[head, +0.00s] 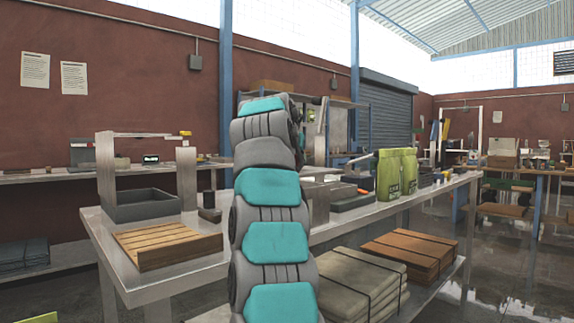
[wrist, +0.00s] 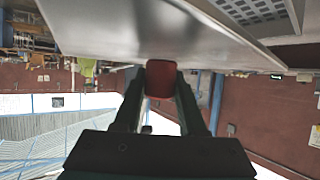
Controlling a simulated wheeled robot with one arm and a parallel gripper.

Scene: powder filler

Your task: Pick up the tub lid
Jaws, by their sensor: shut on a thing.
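My gripper (wrist: 161,72) shows in the wrist view, its two dark fingers closed on the sides of a small dark-red piece with rounded corners. I take this piece to be the tub lid (wrist: 160,82); its full shape cannot be seen. It is near the edge of the pale metal bench top (wrist: 110,25), and I cannot tell whether it touches the bench. In the head view my own arm stands in front of the bench and hides the gripper and the lid. I cannot make out the tub in either view.
On the metal bench (head: 90,212) are a wooden slatted crate (head: 168,243), a grey open bin (head: 145,207) and green bags (head: 397,175). Folded sacks (head: 352,283) and strapped brown boards (head: 412,255) lie on its lower shelf. Floor at the right is open.

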